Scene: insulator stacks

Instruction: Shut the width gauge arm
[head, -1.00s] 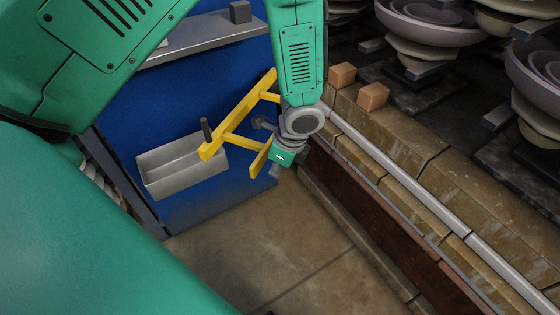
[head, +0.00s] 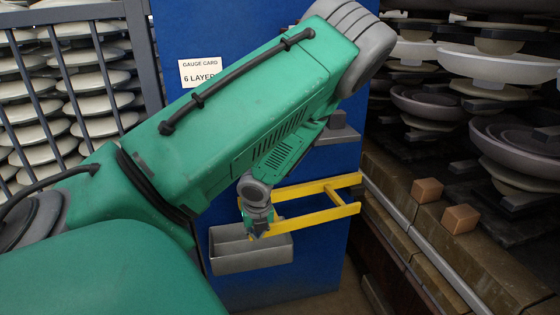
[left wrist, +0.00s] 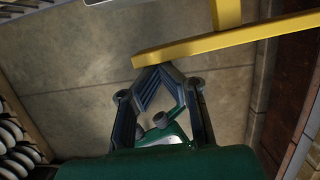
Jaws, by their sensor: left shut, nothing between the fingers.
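The yellow width gauge arm (head: 318,217) is a frame of two long bars joined by short crosspieces. It stands out in front of the blue panel (head: 318,270), above a grey bin. My left gripper (head: 258,234) is at the left end of the gauge arm, partly covering it. In the left wrist view the left gripper's fingers (left wrist: 160,68) meet at the tips, shut and empty. A yellow bar (left wrist: 230,42) runs just past the tips; I cannot tell if they touch. The dark handle is hidden behind my arm. My right gripper is out of view.
The grey bin (head: 250,259) hangs on the panel below the gripper. A grey shelf (head: 338,136) is above. Orange blocks (head: 461,218) sit on the stone ledge at right, near insulator stacks (head: 500,65). A barred rack of pale discs (head: 75,80) is at left.

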